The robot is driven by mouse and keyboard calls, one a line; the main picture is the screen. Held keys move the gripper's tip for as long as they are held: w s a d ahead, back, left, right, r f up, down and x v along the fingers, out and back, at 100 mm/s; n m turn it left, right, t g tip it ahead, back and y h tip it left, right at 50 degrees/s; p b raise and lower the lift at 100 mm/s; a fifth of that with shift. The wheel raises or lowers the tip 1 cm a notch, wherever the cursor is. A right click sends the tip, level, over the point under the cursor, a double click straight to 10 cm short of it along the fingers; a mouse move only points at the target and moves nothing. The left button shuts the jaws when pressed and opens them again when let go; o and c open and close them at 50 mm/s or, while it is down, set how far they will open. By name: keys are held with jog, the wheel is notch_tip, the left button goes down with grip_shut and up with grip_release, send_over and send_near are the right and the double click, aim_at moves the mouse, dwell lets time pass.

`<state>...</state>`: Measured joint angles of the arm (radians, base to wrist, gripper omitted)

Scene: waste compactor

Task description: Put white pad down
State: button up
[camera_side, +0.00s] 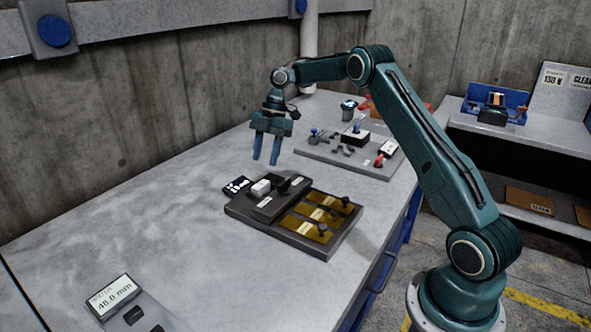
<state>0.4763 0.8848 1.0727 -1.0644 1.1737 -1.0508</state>
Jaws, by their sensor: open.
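A small white block (261,187), which looks like the white pad, rests on the raised dark strip at the back left of a dark fixture (262,226) on the bench. My gripper (266,160) hangs above and just behind the fixture, with its two blue fingers pointing down. The fingers are apart, and no object shows between them. The gripper is clear of the white pad.
The fixture also holds brass plates (303,227) with dark knobs. A small black piece with white marks (237,186) lies beside it. A grey board (350,152) with several small parts stands behind. A display reading 48.0 mm (114,297) sits at front left. The bench's left side is clear.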

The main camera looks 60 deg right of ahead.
dwell(0.6)
jog(key=s+a+r+m+t+h, duration=0.1)
jog(key=s+a+r+m, duration=0.3)
jog(key=s+a+r, duration=0.4)
jog(key=s+a+r+m+t+h, duration=0.1)
jog(key=s+a+r+m+t, duration=0.1)
jog(key=s+a+r+m, duration=0.55)
jog(key=s+m+t+h, duration=0.1)
jog(key=s+m, duration=0.2)
jog(key=s, duration=0.7)
jog(key=s+d+f+m+t+h, duration=0.1)
jog(key=s+m, duration=0.2)
jog(key=s, duration=0.7)
jog(key=shift+d+f+t, duration=0.25)
jog(key=shift+f+t, duration=0.05)
jog(key=shift+m, duration=0.25)
